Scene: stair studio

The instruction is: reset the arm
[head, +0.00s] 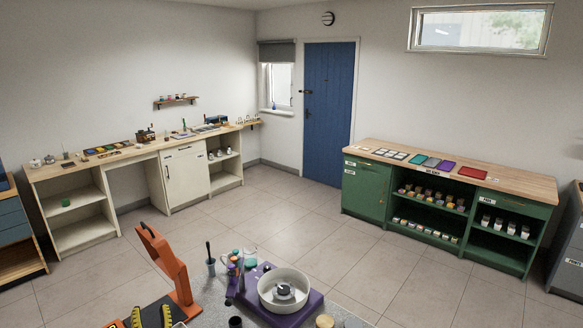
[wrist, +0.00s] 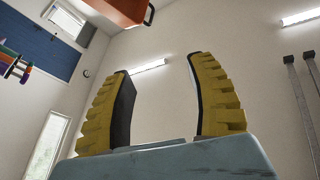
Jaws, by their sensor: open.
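My gripper (wrist: 158,112) fills the lower middle of the wrist view. Its two yellow ribbed fingers with dark inner pads stand wide apart, with nothing between them. In the head view my gripper (head: 150,318) shows at the bottom edge, partly cut off, with yellow and dark fingers. My orange arm link rises just above and beside it.
A purple machine with a white round basin (head: 283,288) stands right of my arm, with small jars close by. A green cabinet (head: 362,188) is at the right. A cream workbench (head: 80,210) lines the left wall. The tiled floor (head: 290,215) between is clear.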

